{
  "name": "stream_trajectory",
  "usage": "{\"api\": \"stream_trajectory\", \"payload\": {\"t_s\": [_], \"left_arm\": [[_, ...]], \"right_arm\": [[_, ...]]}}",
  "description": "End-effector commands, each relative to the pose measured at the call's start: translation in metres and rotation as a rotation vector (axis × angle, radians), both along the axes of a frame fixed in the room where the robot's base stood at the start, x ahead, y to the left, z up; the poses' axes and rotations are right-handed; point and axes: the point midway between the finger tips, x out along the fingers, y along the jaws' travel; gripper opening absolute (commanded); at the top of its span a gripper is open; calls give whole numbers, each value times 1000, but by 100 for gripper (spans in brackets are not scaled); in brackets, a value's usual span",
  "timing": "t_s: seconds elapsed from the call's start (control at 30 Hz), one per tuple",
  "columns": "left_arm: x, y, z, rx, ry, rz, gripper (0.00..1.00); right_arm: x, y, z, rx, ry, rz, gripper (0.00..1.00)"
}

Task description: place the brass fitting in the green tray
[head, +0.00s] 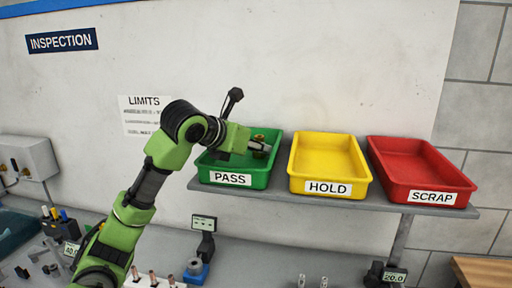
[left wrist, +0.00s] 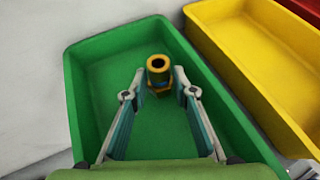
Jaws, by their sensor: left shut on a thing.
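The green tray (head: 269,178), labelled PASS, stands on a grey shelf. My left gripper (head: 262,148) reaches over it from the left in the head view. In the left wrist view, my left gripper (left wrist: 158,92) is shut on the brass fitting (left wrist: 158,68), a hollow brass piece with a teal band. The fitting (head: 259,140) is inside the outline of the green tray (left wrist: 92,70) in both views. I cannot tell whether it touches the tray floor. My right gripper is not in view.
The yellow HOLD tray (head: 329,155) and the red SCRAP tray (head: 415,165) stand to the right on the same shelf (head: 384,208). A wall is close behind. Below lies a bench with a small display (head: 204,223) and several small parts.

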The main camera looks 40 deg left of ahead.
Motion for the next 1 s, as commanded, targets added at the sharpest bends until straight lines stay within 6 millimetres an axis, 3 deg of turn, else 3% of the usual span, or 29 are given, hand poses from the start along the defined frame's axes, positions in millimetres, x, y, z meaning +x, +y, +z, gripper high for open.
{"api": "stream_trajectory", "payload": {"t_s": [0.13, 0.17, 0.57, 0.67, 1.0], "left_arm": [[0, 0, -2, 1, -1, 0, 0], [0, 0, -2, 1, 0, 0, 33], [-2, 0, 1, 1, -1, 0, 33], [-12, -1, 6, 4, -3, 0, 33], [-75, -7, 39, 5, -2, 3, 33]], "right_arm": [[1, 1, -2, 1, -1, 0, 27], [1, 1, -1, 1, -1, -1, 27], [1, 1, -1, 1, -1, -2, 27], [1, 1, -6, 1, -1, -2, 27], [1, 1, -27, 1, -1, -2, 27]]}}
